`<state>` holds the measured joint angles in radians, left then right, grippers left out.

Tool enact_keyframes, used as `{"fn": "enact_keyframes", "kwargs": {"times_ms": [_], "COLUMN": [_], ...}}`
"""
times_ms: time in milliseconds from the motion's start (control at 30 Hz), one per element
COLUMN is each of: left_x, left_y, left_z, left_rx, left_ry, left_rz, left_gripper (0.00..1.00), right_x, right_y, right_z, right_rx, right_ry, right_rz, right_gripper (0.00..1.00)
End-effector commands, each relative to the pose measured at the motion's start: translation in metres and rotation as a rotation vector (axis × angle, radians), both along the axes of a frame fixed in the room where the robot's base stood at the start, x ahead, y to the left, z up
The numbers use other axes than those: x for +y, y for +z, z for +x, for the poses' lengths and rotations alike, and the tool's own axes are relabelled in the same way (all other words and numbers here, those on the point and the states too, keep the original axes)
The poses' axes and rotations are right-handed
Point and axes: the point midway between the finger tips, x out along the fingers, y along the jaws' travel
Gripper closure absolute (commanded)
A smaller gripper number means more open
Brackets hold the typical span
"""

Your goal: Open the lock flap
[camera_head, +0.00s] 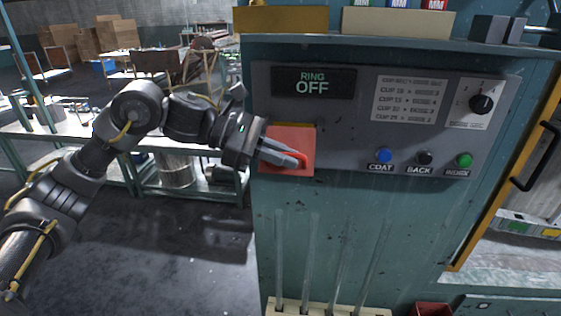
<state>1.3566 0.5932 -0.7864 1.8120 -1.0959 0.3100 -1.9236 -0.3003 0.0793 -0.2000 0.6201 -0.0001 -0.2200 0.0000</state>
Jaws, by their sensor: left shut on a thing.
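A red square flap (292,135) sits on the left part of the grey control panel (330,120), under a display reading "RING OFF" (310,82). I take it to be the lock flap. My left gripper (298,160) reaches in from the left and is shut on the flap's lower part. The fingers hide some of the flap, so I cannot tell how far it stands from the panel. My right gripper is not in view.
Blue, black and green buttons (384,156) and a rotary knob (481,104) are to the right on the panel. Several glass tubes (341,258) stand below it in a pale rack (330,308). A handled door frame (515,165) is at right. Benches (75,127) stand behind my left arm.

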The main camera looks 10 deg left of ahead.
Motion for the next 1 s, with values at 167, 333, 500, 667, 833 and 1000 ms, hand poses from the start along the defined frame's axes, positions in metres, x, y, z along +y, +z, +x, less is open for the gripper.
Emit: {"fn": "enact_keyframes", "kwargs": {"times_ms": [167,333,500,667,833,1000], "left_x": [-0.0006,-0.0006,-0.0006,-0.0004,-0.0002,0.0008], "left_y": [0.0041,0.0045,0.0045,0.0044,0.0040,0.0038], "left_z": [-0.0002,-0.0003,-0.0003,-0.0003,-0.0002,-0.0001], "left_rx": [0.027,0.032,0.030,0.030,0.030,0.030], "left_ry": [-0.001,-0.002,-0.001,-0.001,-0.001,0.000], "left_rz": [-0.003,-0.004,-0.004,-0.003,-0.002,-0.002], "left_gripper": [1.00,1.00,1.00,0.75,0.67,0.67], "right_x": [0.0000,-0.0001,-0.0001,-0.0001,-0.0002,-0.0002], "right_y": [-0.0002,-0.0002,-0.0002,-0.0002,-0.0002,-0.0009], "right_z": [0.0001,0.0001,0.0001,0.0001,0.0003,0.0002], "right_rx": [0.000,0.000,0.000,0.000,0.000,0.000], "right_ry": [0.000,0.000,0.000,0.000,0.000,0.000], "right_rz": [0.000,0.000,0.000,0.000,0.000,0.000], "right_gripper": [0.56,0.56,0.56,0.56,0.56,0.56]}}
